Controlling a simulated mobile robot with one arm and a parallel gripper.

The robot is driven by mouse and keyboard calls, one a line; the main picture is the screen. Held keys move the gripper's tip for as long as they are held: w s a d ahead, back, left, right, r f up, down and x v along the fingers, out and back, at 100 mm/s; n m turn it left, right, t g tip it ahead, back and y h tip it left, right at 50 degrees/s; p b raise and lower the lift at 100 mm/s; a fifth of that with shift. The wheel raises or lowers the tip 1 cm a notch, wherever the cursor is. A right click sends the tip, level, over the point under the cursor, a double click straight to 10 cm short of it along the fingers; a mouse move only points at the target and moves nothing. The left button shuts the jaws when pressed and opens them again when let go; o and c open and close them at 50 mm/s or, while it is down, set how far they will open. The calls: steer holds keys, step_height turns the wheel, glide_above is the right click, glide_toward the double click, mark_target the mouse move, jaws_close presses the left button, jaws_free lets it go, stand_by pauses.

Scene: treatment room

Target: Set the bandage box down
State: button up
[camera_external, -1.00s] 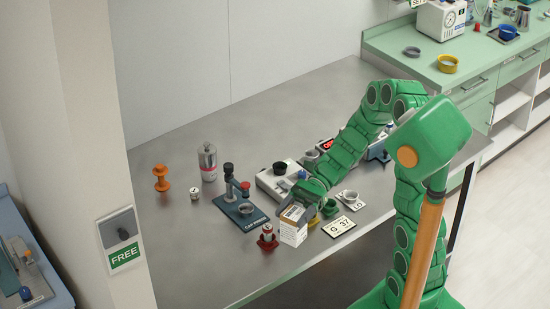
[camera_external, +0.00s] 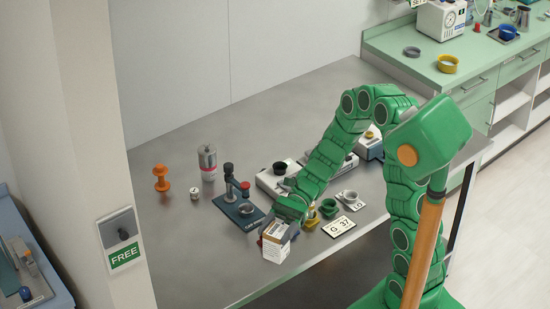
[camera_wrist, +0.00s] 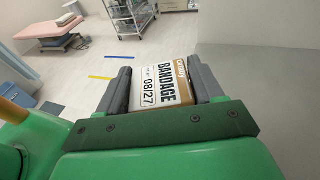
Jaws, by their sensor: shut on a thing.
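The bandage box (camera_external: 277,243) is white with a brown top and sits in my gripper (camera_external: 284,228) near the front edge of the steel table (camera_external: 192,270). In the wrist view the box (camera_wrist: 163,84) reads "BANDAGE" and "08/27" and lies between the two dark fingers of my gripper (camera_wrist: 162,88). My gripper is shut on it. Whether the underside of the box touches the table I cannot tell.
A dark press-like stand (camera_external: 240,207) is just behind and left of the box. A green ring (camera_external: 329,208), a "G 37" plate (camera_external: 338,226) and a yellow cup (camera_external: 312,218) are to the right. The table's front left is clear.

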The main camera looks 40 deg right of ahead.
steer(key=w+a+f, duration=0.3)
steer(key=w+f, duration=0.2)
steer(key=f, duration=0.4)
steer(key=shift+w+f, duration=0.3)
stand_by(0.3)
steer(key=shift+f, duration=0.15)
steer(key=o, duration=1.1)
steer(key=shift+r, duration=0.2)
